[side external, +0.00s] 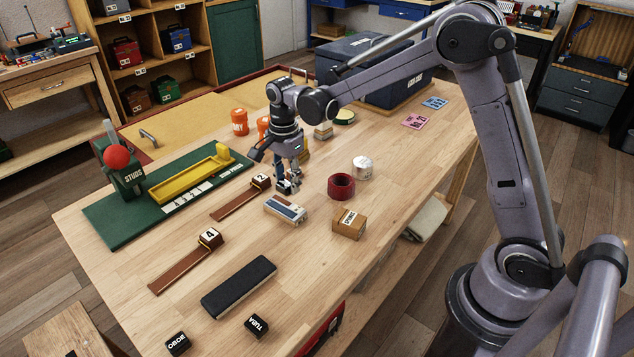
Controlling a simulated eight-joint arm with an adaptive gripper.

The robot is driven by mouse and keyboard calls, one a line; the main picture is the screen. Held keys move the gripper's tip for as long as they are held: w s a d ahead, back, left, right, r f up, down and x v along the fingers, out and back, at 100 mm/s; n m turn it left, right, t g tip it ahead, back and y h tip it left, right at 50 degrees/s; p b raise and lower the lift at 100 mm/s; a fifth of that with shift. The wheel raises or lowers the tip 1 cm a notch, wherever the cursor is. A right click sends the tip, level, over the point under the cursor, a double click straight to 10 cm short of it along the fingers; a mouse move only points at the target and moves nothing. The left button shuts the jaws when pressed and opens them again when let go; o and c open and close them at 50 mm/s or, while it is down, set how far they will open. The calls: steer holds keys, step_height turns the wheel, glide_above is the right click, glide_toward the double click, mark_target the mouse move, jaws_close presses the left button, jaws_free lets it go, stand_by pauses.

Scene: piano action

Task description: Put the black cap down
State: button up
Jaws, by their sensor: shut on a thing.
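My gripper (288,187) points down over the middle of the table, just behind a small white, blue and red block (286,209). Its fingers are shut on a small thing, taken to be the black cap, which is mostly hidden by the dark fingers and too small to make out. I cannot tell whether the held thing touches the table or the block. A brown strip with a block marked 2 (261,182) lies just left of my gripper. A similar strip with a block marked 4 (210,239) lies nearer the front left.
A dark red ring (341,186), a white roll (362,168) and a cardboard box (349,223) stand right of my gripper. A green board with a yellow tray (190,180) is at left. A long black block (239,287) and two small black labelled blocks (257,327) lie in front.

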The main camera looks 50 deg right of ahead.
mark_target(287, 204)
steer(key=shift+w+a+f, duration=0.15)
steer(key=shift+a+f, duration=0.15)
steer(key=shift+f, duration=1.9)
steer(key=shift+f, duration=0.1)
steer(key=o, duration=0.9)
